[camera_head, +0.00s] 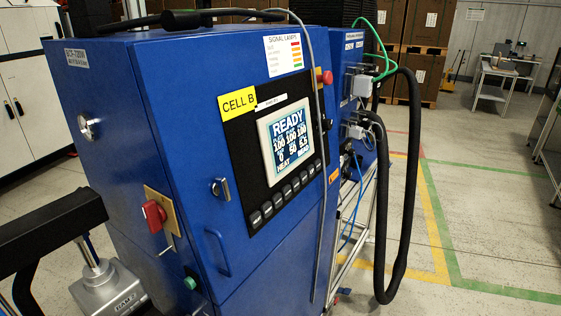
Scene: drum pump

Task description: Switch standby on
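A blue control cabinet (130,130) fills the middle of the view. Its black panel (248,150) holds a lit screen (286,140) that reads "READY" with several numbers and "HEAT" below. A row of small dark buttons (287,193) with pale marks runs under the screen; their marks are too small to read. A red rotary switch (154,214) on a yellow plate and a green button (190,283) sit on the cabinet's left side. No label reading "standby" can be made out. Neither of my grippers is in view.
A yellow "CELL B" label (238,103) and signal-lamp chart (282,54) are on the cabinet. A grey "RAM 2" unit (110,287) stands at lower left. Thick black hoses (411,190) hang at the right. Floor (490,220) is open further right.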

